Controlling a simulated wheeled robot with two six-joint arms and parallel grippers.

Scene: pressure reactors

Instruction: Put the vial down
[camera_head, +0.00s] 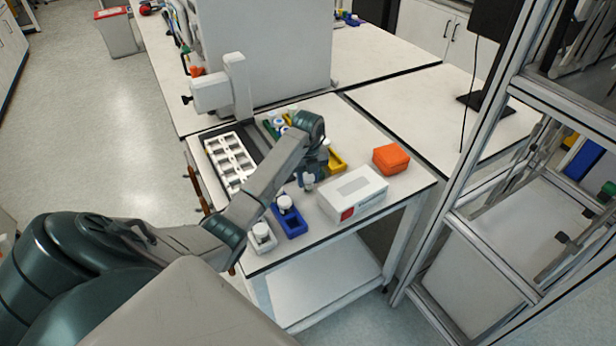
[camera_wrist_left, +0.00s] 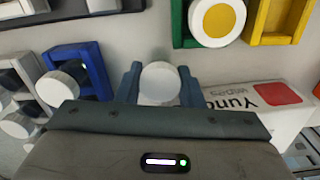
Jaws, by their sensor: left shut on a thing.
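My left gripper (camera_head: 309,178) is over the front part of the bench, pointing down, between the blue holder and the white box. In the left wrist view its two blue-grey fingers (camera_wrist_left: 160,88) are shut on a vial, whose round white cap (camera_wrist_left: 160,80) faces the camera. The vial (camera_head: 309,183) shows only in small part in the head view; I cannot tell whether its base touches the bench. The right gripper is out of view.
A blue holder (camera_head: 290,222) and a white holder (camera_head: 262,243) with white-capped vials stand nearby. A white box (camera_head: 353,194) is close on the right, an orange block (camera_head: 391,158) beyond. A yellow holder (camera_head: 337,161) and white rack (camera_head: 231,160) are farther back.

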